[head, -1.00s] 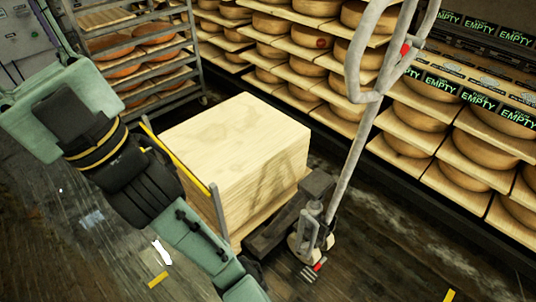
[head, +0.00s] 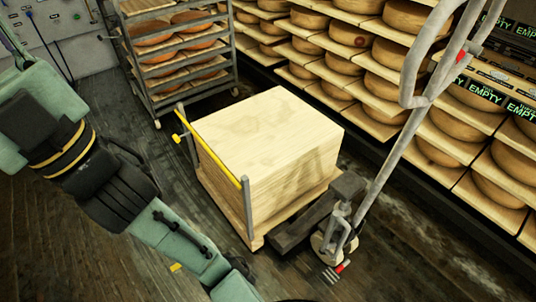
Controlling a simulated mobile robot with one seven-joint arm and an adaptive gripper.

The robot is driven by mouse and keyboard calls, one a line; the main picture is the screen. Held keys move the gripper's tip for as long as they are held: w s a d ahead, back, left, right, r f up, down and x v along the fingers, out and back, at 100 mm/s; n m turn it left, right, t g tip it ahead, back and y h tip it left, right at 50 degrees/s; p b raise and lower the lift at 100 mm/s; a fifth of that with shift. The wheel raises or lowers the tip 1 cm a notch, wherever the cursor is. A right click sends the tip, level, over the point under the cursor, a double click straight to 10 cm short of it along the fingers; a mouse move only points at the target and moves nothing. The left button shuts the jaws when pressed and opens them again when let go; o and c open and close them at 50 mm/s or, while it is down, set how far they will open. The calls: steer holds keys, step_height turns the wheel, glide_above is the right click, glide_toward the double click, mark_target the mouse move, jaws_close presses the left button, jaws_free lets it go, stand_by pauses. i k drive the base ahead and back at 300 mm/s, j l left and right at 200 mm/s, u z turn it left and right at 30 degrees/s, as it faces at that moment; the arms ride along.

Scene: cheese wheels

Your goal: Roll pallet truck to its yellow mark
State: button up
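The pallet truck (head: 340,240) stands in the middle of the head view, with its long grey handle (head: 398,135) tilted up to the right. It carries a stack of pale wooden boards (head: 268,130). A yellow bar (head: 213,152) on grey posts runs along the left side of the load. My green and black arm crosses the left side, apart from the truck in the picture. My gripper is not in view.
Shelves of cheese wheels (head: 395,65) line the back and right, close behind the truck. A wheeled rack with cheeses (head: 180,60) stands at the upper left. A wall panel (head: 60,30) is at the far left. Dark wooden floor (head: 105,245) is open at the lower left.

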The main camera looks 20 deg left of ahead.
mark_target(337, 227)
steer(key=z, duration=1.2)
steer(key=i+j, duration=0.1)
steer(key=j, duration=0.25)
steer(key=i+j, duration=0.1)
steer(key=j, duration=0.3)
steer(key=k+l, duration=0.25)
steer(key=l, duration=0.15)
steer(key=j, duration=0.2)
